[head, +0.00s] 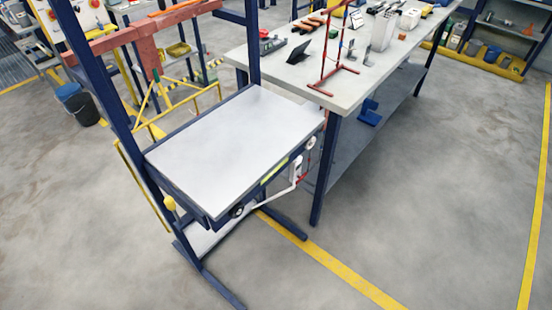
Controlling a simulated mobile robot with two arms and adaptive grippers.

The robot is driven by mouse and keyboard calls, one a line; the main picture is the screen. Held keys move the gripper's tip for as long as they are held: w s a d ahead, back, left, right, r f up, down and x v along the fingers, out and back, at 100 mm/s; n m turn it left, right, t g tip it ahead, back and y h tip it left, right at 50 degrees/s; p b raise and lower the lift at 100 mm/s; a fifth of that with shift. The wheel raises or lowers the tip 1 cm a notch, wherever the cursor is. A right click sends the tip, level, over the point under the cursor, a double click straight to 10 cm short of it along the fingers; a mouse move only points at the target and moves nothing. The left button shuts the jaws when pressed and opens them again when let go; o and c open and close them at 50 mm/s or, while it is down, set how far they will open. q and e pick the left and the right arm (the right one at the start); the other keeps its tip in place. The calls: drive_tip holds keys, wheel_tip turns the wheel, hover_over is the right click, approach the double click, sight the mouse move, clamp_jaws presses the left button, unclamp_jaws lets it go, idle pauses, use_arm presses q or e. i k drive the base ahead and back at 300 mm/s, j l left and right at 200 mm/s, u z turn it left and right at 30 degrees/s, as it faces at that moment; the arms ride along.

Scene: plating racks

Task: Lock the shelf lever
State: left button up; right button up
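The shelf (230,145) is a pale flat panel in a dark blue rack frame, left of centre in the head view. On its front right edge sits a white lever (283,197) with a bent arm reaching down and left beneath the shelf edge. Small white and red parts are at its upper right end. Whether the lever is locked cannot be told at this size. A yellow-green label strip (273,172) and a dark round knob (236,211) are on the same edge. Neither of my grippers is in view.
A long workbench (345,92) with tools and a red stand (333,70) adjoins the rack's right side. Blue rack feet (283,224) extend onto the floor. The front floor is clear.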

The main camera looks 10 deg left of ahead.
sight(170, 205)
drive_tip(key=j+u, duration=0.15)
drive_tip(key=u, duration=0.3)
drive_tip(key=j+u, duration=0.15)
drive_tip(key=u, duration=0.3)
